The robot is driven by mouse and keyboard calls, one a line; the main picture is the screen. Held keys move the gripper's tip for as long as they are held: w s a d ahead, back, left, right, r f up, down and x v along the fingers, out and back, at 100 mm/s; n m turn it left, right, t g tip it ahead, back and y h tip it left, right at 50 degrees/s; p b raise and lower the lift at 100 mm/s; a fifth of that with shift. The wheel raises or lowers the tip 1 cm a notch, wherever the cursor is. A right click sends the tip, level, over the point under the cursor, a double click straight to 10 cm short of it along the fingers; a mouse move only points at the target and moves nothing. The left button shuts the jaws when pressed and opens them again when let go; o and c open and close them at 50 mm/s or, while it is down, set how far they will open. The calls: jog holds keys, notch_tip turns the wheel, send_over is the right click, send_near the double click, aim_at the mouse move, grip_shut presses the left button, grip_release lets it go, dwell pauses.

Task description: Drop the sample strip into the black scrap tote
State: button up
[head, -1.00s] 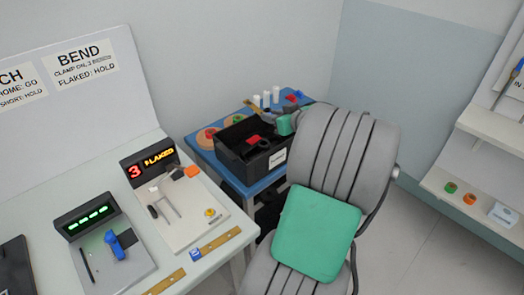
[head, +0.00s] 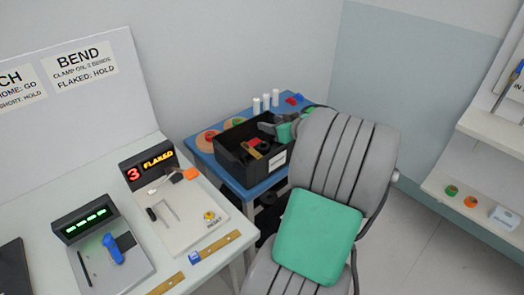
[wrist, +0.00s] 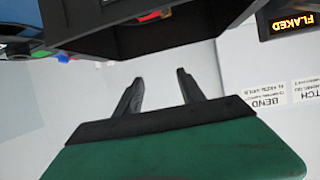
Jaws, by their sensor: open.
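The black scrap tote (head: 228,165) sits on the blue table behind the chair. A tan strip (head: 250,151), which looks like the sample strip, lies inside it beside a red piece (head: 254,141). My gripper (head: 266,127) is over the back right part of the tote, partly hidden by the chair back. In the wrist view my gripper (wrist: 157,78) is open, with nothing between its fingers. The tote (wrist: 195,35) shows upside down at the top of that view, with a bit of yellow and red at its rim.
A grey chair (head: 345,150) with a green cushion (head: 318,235) stands in front of the blue table (head: 270,179). White cylinders (head: 266,101) stand behind the tote. The bench at left holds a bend tester with a FLAKED display (head: 158,160).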

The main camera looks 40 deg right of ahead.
jog(key=v, duration=0.7)
jog(key=shift+s+b, duration=0.35)
jog(key=shift+b, duration=0.05)
jog(key=shift+r, duration=0.15)
jog(key=s+a+f+m+g, duration=0.1)
jog(key=s+f+m+g, duration=0.3)
jog(key=f, duration=0.3)
jog(key=s+f+m+g, duration=0.2)
jog(key=s+f+m, duration=0.1)
jog(key=s+f, duration=0.35)
jog(key=s+a+f+m+g+y, duration=0.1)
jog(key=s+a+f+m+g, duration=0.35)
jog(key=s, duration=0.25)
jog(key=w+a+r+n+p, duration=0.1)
jog(key=w+a+r+n, duration=0.2)
jog(key=a, duration=0.7)
jog(key=w+a+r+n+p, duration=0.2)
jog(key=w+a+r+n, duration=0.2)
jog(key=a, duration=0.6)
jog(key=w+a+r+n+p, duration=0.1)
jog(key=w+a+r+n, duration=0.3)
jog(key=a, duration=0.5)
jog(key=shift+a+r+n, duration=0.4)
jog(key=shift+r+n, duration=0.35)
jog(key=shift+r, duration=0.15)
